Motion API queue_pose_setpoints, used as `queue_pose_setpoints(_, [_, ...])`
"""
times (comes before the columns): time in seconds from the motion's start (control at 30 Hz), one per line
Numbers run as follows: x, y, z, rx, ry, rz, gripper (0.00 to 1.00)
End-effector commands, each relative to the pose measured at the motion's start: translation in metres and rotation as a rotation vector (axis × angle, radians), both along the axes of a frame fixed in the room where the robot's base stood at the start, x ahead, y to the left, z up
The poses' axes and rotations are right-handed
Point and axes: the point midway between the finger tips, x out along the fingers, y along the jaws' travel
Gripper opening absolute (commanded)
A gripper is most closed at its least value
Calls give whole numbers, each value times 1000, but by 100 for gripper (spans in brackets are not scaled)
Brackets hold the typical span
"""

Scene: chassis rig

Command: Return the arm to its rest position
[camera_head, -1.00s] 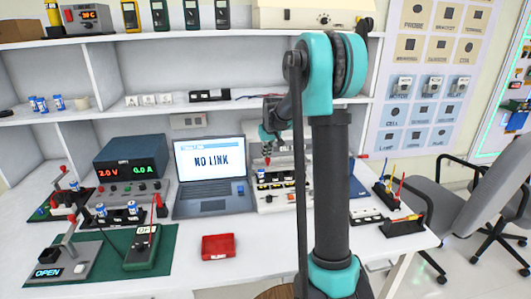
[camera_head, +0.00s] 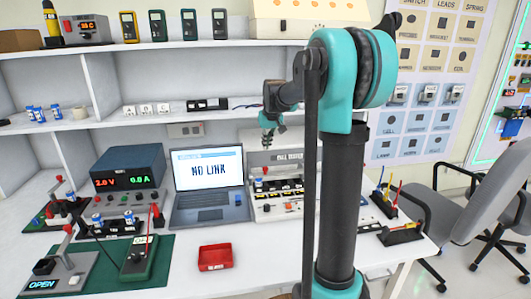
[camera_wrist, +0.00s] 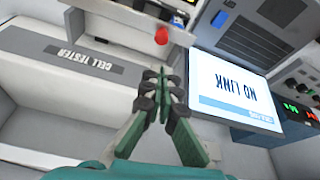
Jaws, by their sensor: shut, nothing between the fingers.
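My gripper (camera_head: 268,143) hangs from my teal and black arm, in front of the cell tester (camera_head: 290,206) and to the right of the laptop (camera_head: 208,170). Its fingers are closed together with nothing between them. In the wrist view my gripper (camera_wrist: 160,78) points toward the white cell tester panel (camera_wrist: 85,62), apart from it. A red knob (camera_wrist: 161,36) on the tester shows beyond the fingertips. My upright arm column covers part of the bench's right side in the head view.
A red tray (camera_head: 215,257) lies at the bench front. A power supply (camera_head: 128,168) and a multimeter on a green mat (camera_head: 60,262) stand at left. Shelves hold meters above. A pen holder (camera_head: 385,205) and a grey chair (camera_head: 480,205) are at right.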

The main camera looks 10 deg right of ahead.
Motion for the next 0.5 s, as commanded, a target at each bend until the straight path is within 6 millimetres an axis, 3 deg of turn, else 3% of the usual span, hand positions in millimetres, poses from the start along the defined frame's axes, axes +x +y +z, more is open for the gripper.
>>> queue_pose_setpoints(0.5, [-5,0,7,0,-1,-1,0])
